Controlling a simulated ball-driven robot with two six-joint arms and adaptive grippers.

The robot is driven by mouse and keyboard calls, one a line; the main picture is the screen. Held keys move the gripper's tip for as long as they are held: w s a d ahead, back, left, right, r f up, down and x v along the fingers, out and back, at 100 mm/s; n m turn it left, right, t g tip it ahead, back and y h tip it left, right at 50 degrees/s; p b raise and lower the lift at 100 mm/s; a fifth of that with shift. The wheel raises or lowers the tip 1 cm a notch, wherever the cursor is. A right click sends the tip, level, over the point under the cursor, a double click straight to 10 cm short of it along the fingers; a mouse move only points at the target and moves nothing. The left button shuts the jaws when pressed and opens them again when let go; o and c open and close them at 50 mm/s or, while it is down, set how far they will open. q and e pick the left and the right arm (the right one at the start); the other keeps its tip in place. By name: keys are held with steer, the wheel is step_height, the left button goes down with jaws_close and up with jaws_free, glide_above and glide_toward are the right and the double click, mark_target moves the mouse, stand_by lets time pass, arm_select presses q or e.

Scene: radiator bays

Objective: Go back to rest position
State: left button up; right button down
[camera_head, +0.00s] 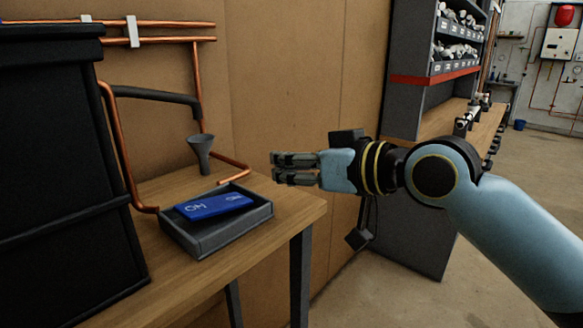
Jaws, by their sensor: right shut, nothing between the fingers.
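My right gripper (296,168) is shut and empty. It points left, in the air to the right of a grey tray and close to the bench corner in the picture. My right arm (510,230) reaches in from the lower right. A blue packet (213,206) with pale lettering lies in the grey tray (207,244) on the wooden bench. The gripper is apart from both. My left gripper is not in view.
A dark cabinet (60,170) stands at the left, beside copper pipes (198,80). A grey funnel (201,150) stands behind the tray on the wooden bench (290,215). Shelving (420,105) with bins is behind my arm. Open floor (395,295) lies right of the bench.

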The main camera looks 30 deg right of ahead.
steer(key=shift+s+d+r, duration=0.15)
steer(key=shift+s+r, duration=0.05)
steer(key=shift+s, duration=0.3)
